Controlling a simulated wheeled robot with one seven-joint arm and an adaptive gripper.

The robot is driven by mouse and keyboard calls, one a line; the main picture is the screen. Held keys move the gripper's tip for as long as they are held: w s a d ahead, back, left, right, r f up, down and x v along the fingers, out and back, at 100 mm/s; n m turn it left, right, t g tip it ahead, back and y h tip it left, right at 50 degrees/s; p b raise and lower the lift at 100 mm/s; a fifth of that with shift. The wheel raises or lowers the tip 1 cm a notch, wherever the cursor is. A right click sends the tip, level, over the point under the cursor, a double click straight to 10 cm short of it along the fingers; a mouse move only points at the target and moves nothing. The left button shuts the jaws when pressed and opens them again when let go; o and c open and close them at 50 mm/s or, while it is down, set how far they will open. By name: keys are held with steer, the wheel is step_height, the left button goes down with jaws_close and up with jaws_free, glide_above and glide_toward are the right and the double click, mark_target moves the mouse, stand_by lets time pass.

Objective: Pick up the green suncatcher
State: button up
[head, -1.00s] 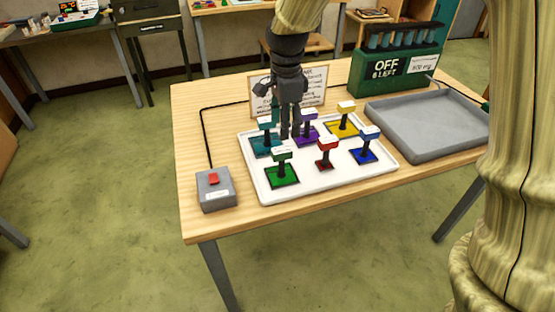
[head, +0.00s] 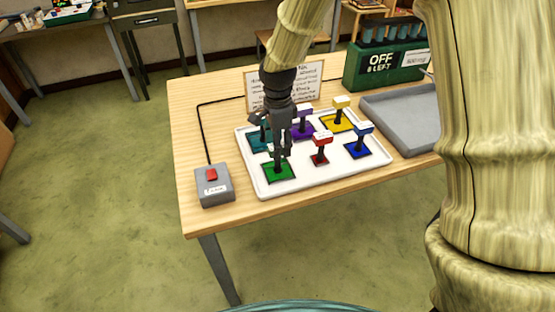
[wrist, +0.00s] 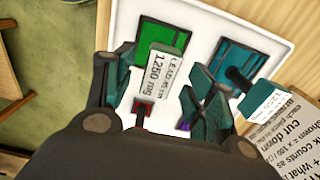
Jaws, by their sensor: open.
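The green suncatcher (head: 279,172) is a flat green square with a dark frame and an upright stem, at the front left of the white tray (head: 262,190). Its green pane also shows in the wrist view (wrist: 157,38), with its white tag (wrist: 170,66) reading LEAD and 1250 mg. My gripper (head: 282,152) is open, pointing down over the green suncatcher and hiding most of its stem and top in the head view. In the wrist view the tag lies between my two fingers (wrist: 163,88); contact cannot be told.
Teal (head: 257,140), purple (head: 303,130), yellow (head: 337,122), red (head: 319,158) and blue (head: 356,150) suncatchers stand close by. A grey switch box (head: 214,187) is left of the tray. A grey bin (head: 400,115) and a green unit marked OFF (head: 385,70) are at right.

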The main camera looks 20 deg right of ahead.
steer(key=shift+f, duration=0.75)
steer(key=shift+c, duration=0.4)
jaws_close()
steer(key=shift+r, duration=0.1)
